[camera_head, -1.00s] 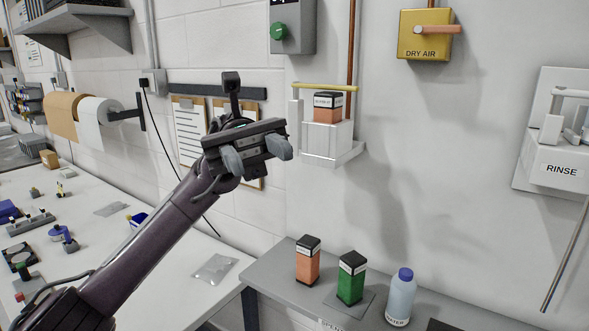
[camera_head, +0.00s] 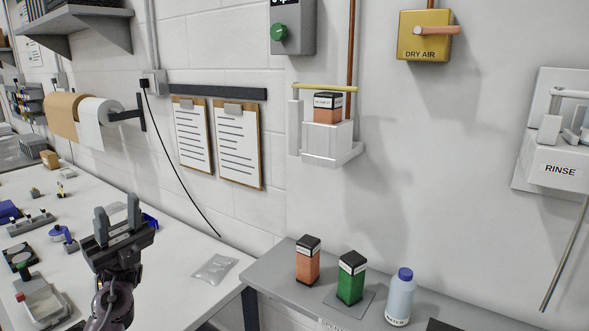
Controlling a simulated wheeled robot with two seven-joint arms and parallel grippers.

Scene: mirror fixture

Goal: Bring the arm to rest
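My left arm shows at the lower left of the head view, low over the white bench (camera_head: 205,300). Its gripper (camera_head: 117,208) points up, with its two grey fingers apart and nothing between them. The forearm is mostly cut off by the bottom edge. My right gripper is not in view.
A grey shelf (camera_head: 270,275) holds an orange block (camera_head: 307,262), a green block (camera_head: 351,279) and a capped bottle (camera_head: 400,297). A white wall fixture (camera_head: 325,145) holds another orange block (camera_head: 327,108). Two clipboards (camera_head: 238,145) hang on the wall. Small parts and a clear bag (camera_head: 213,269) lie on the bench.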

